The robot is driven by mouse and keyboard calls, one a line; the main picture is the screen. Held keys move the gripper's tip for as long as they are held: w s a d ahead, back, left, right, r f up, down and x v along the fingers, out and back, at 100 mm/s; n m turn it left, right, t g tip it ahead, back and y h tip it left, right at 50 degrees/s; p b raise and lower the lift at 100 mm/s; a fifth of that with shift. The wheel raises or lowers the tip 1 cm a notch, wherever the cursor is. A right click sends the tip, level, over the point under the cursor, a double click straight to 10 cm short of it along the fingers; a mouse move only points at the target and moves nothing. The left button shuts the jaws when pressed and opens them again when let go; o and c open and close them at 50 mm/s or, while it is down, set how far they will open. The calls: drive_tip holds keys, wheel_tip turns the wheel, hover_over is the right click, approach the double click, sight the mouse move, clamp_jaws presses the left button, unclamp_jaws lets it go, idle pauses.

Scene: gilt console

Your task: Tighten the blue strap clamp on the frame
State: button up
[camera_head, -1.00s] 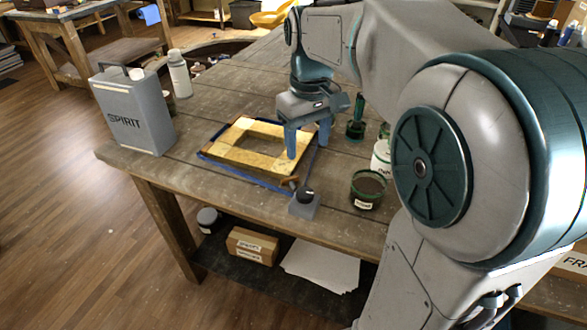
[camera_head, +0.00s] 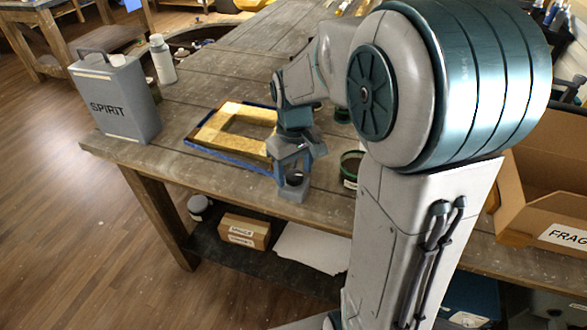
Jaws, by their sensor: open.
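The gold frame (camera_head: 214,136) lies flat on the wooden workbench. The blue strap (camera_head: 224,163) runs around its outer edge, with its near side in plain view. The strap clamp's grey block (camera_head: 291,195) stands on the bench near the frame's near right corner. My gripper (camera_head: 293,175) is open, pointing down directly over this block, with its fingers at the block's top. The clamp's dark knob is mostly hidden by the gripper, and I cannot tell whether the fingers touch it. My gripper and wrist also hide the frame's right corner.
A grey SPIRIT can (camera_head: 118,102) and a white bottle (camera_head: 162,60) stand left of the frame. A green-rimmed jar (camera_head: 349,168) is close to the right of my gripper, partly behind my arm. A cardboard box (camera_head: 545,195) is at the right. The bench's front edge is close to the clamp.

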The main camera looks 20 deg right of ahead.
drive_tip(key=c, duration=1)
drive_tip(key=shift+m, duration=0.4)
drive_tip(key=m, duration=0.2)
drive_tip(key=shift+m, duration=0.4)
drive_tip(key=m, duration=0.3)
drive_tip(key=shift+m+b, duration=0.4)
drive_tip(key=m, duration=0.6)
drive_tip(key=shift+m, duration=0.3)
